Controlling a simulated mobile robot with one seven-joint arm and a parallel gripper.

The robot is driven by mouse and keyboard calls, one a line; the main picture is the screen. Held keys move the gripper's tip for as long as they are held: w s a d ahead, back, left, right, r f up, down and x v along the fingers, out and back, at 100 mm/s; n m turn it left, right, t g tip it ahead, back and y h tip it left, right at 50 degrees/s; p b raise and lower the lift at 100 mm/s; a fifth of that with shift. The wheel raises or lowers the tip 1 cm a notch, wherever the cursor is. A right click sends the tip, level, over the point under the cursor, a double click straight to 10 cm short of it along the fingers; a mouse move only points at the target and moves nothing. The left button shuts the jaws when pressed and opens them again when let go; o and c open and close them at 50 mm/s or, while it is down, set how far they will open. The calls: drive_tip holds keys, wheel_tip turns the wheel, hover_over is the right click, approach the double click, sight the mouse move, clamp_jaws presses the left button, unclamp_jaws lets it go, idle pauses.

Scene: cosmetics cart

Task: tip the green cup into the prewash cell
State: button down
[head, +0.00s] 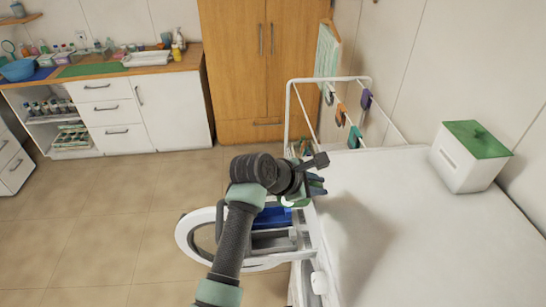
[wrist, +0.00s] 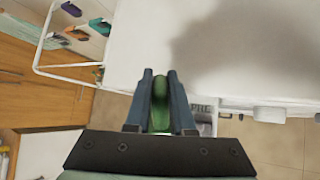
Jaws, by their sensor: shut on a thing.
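My gripper (head: 315,186) is over the front edge of the white washer top, above the pulled-out detergent drawer (head: 270,246). In the wrist view my gripper (wrist: 160,76) has its two blue-grey fingers shut on the green cup (wrist: 160,106). The cup sits between the fingers, largely covered by them; I cannot tell its tilt or contents. In the head view only a little green shows beside the gripper. The inside of the prewash cell is hidden.
The white round door (head: 186,240) stands open below the drawer. A white rack (head: 330,80) with several coloured clips is behind the gripper. A white box with a green lid (head: 477,138) stands on the washer top (head: 450,240), which is otherwise clear. Floor is free at left.

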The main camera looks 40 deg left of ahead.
drive_tip(key=shift+s+f+t, duration=0.1)
drive_tip(key=shift+s+t, duration=0.15)
drive_tip(key=shift+t, duration=0.25)
drive_tip(key=shift+s+a+r+t, duration=0.15)
drive_tip(key=shift+r+t, duration=0.1)
drive_tip(key=shift+t, duration=0.15)
drive_tip(key=shift+s+r+t+h+b, duration=0.1)
drive_tip(key=shift+s+t+h+b, duration=0.25)
drive_tip(key=shift+t+b, duration=0.65)
drive_tip(key=shift+r, duration=0.15)
drive_tip(key=shift+b, duration=0.35)
drive_tip(key=shift+s+f+t+b, duration=0.25)
drive_tip(key=shift+s+t+b, duration=0.1)
drive_tip(key=shift+b, duration=0.9)
